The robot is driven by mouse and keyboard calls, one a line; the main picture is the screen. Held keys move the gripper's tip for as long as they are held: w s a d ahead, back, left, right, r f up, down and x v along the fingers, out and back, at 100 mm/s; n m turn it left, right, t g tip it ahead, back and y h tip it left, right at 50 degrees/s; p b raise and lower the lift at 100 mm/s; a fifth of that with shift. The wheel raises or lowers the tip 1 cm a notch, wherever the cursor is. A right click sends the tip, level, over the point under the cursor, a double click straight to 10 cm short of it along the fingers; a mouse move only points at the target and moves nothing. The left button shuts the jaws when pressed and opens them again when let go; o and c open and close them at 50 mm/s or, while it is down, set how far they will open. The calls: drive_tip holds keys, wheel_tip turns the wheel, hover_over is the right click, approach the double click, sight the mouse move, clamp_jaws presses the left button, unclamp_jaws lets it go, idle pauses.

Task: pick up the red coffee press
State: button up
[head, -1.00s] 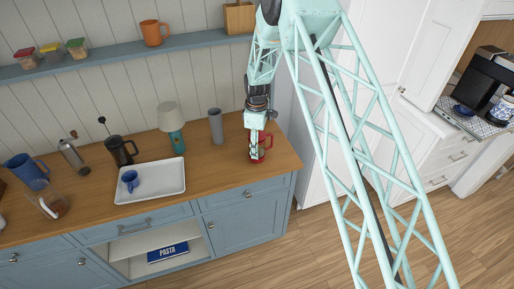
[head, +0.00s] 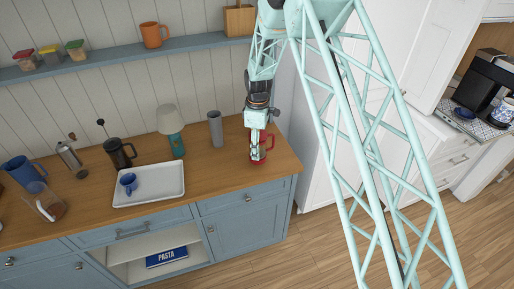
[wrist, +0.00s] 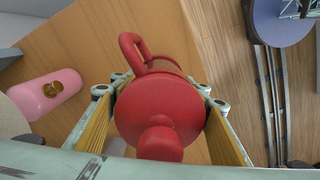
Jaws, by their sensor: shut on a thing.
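The red coffee press (head: 264,155) is at the right end of the wooden counter, mostly covered by my gripper in the head view. In the wrist view, the press (wrist: 160,105) shows from above, with its round lid, knob and a loop handle pointing to the top left. My gripper (head: 257,148) comes down over it from above. In the wrist view, its two fingers (wrist: 162,112) stand on opposite sides of the press and are shut on it. I cannot tell whether the base of the press touches the counter.
A grey cup (head: 215,128) and a teal lamp (head: 171,125) stand left of the press. Further left are a white tray (head: 150,194) with a blue mug (head: 128,183) and a black press (head: 118,154). The counter's right edge is close.

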drive_tip(key=s+d+r+b, duration=0.1)
drive_tip(key=s+d+b, duration=0.1)
drive_tip(key=s, duration=1.1)
drive_tip(key=shift+d+r, duration=0.15)
drive_tip(key=shift+d, duration=0.3)
drive_tip(key=shift+s, duration=0.1)
